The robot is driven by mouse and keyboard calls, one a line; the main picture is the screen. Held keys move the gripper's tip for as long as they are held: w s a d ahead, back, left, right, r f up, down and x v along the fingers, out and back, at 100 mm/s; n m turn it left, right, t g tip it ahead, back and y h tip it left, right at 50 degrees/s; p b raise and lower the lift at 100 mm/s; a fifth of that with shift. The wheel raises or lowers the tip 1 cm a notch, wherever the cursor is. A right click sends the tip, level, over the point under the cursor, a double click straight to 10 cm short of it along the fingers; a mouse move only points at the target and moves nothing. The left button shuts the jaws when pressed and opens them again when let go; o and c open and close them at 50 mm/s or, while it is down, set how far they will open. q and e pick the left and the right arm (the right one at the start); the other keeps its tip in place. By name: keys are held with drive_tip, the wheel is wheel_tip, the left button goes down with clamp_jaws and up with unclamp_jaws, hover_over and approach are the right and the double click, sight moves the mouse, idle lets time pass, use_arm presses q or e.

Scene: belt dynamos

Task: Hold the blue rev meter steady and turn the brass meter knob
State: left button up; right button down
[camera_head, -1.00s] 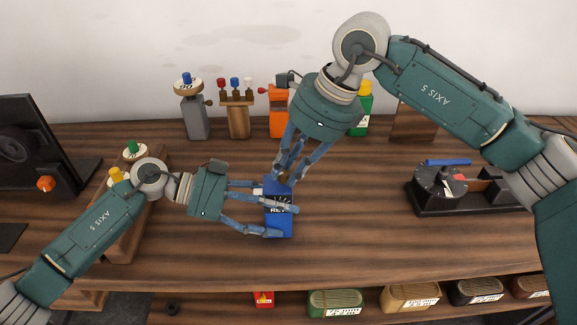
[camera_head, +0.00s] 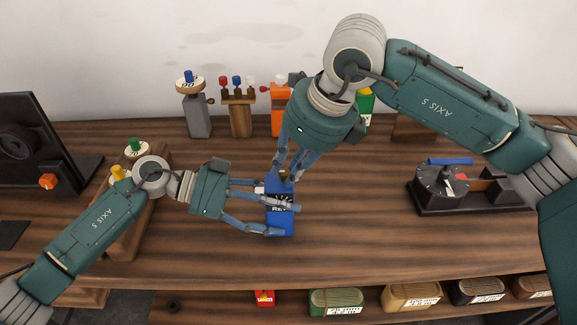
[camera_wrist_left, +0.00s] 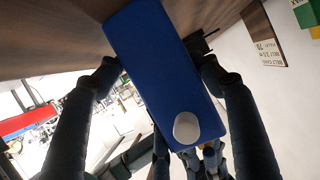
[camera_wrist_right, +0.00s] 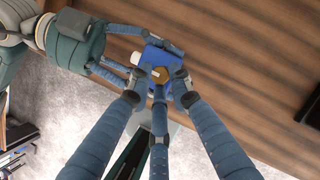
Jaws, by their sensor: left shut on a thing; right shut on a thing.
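The blue rev meter (camera_head: 281,221) stands on the wooden bench near its middle, with a dark dial on its face. My left gripper (camera_head: 275,207) is shut on the meter from the left. In the left wrist view the meter's blue side (camera_wrist_left: 165,70) fills the middle between the fingers, with a round white part on it. My right gripper (camera_head: 285,176) comes down from above and is shut at the meter's top. In the right wrist view the brass meter knob (camera_wrist_right: 161,74) sits between its fingertips on the blue top. The fingers mostly hide the knob in the head view.
Behind stand a grey post (camera_head: 197,115), a wooden stand with colored knobs (camera_head: 240,118) and an orange device (camera_head: 280,122). A black machine with a dial (camera_head: 440,186) is at the right. Several colored boxes (camera_head: 335,302) line the front shelf.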

use_arm(q)
drive_tip(key=shift+f, duration=0.15)
use_arm(e)
drive_tip(key=c, duration=1.6)
unclamp_jaws()
drive_tip(key=shift+w+d, duration=0.1)
drive_tip(key=shift+d, duration=0.1)
use_arm(q)
drive_tip(key=shift+s, duration=0.1)
use_arm(e)
drive_tip(key=v, duration=1.2)
drive_tip(key=shift+a, duration=0.15)
use_arm(q)
drive_tip(key=o, duration=1.7)
drive_tip(key=shift+a, duration=0.1)
